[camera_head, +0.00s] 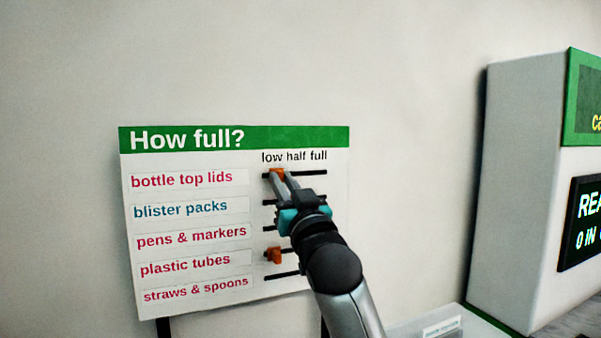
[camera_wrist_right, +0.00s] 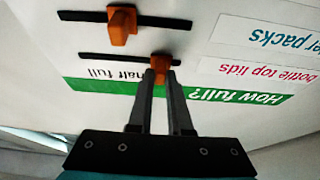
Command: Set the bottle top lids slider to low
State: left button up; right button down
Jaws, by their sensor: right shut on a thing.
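The white "How full?" board (camera_head: 190,222) stands against the wall with a row labelled "bottle top lids" (camera_head: 181,179) at its top. That row's orange slider knob (camera_head: 275,172) is on the upper black slot, under the word "low". My right gripper (camera_head: 281,180) reaches it from the lower right and is shut on the knob. In the right wrist view, which is upside down, the two fingers (camera_wrist_right: 160,78) are at the orange knob (camera_wrist_right: 160,61), near the label end of its slot. My left gripper is out of view.
The blister packs slider knob (camera_wrist_right: 122,25) sits farther along its own slot. Another orange knob (camera_head: 274,255) is lower on the board. My right arm hides parts of the lower slots. A grey cabinet (camera_head: 517,170) with screens stands at the right.

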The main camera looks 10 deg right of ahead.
jog(key=shift+s+a, duration=0.1)
jog(key=shift+a, duration=0.5)
jog(key=c, duration=1.1)
grip_release()
jog(key=shift+o, duration=1.3)
pick_arm(q)
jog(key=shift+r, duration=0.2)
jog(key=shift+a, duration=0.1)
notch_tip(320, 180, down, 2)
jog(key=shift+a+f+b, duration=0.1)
jog(key=shift+b, duration=0.95)
pick_arm(e)
jog(key=v, duration=1.5)
jog(key=shift+f, duration=0.15)
